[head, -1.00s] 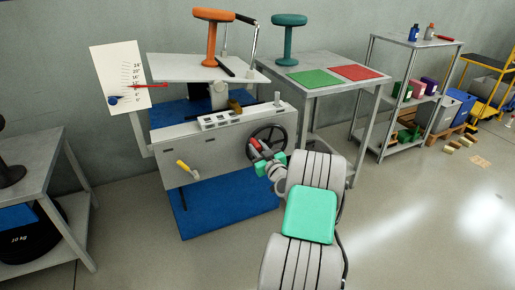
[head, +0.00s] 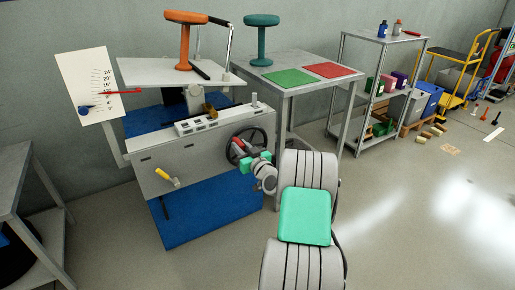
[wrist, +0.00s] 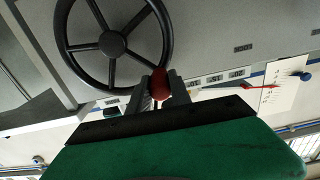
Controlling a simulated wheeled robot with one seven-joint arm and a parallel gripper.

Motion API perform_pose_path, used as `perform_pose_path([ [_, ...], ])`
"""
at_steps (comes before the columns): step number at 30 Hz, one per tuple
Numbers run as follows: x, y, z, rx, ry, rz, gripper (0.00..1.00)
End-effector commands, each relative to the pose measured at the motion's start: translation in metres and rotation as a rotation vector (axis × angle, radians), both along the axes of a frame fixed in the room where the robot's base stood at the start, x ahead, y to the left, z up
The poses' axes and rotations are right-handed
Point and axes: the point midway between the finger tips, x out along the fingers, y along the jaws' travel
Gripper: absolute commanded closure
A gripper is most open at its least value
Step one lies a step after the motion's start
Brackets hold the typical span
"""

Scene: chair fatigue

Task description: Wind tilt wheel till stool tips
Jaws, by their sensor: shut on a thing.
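The black tilt wheel (head: 243,148) is on the front right of the grey test bench (head: 205,150). It also shows in the wrist view (wrist: 113,43), where its red handle (wrist: 160,84) sits between my fingers. My gripper (head: 246,155) is shut on this handle at the wheel's rim. The orange stool (head: 185,44) stands upright on the light tilt platform (head: 150,71), which looks slightly sloped. A white dial board (head: 88,85) at the left carries a red pointer (head: 122,92) low on its degree scale, and a blue marker.
A teal stool (head: 262,38) stands on a side table with a green pad (head: 297,79) and a red pad (head: 331,70). A yellow-handled lever (head: 166,176) is on the bench front. Shelves and a trolley are at the right.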

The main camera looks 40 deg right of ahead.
Motion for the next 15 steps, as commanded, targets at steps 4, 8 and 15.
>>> perform_pose_path([
  [4,0.0047,0.008,0.0008,0.016,-0.001,0.012,1.0],
  [8,0.005,0.0084,0.0007,0.015,-0.001,0.012,1.0],
  [15,0.0047,0.0079,0.0008,0.014,-0.002,0.012,0.62],
])
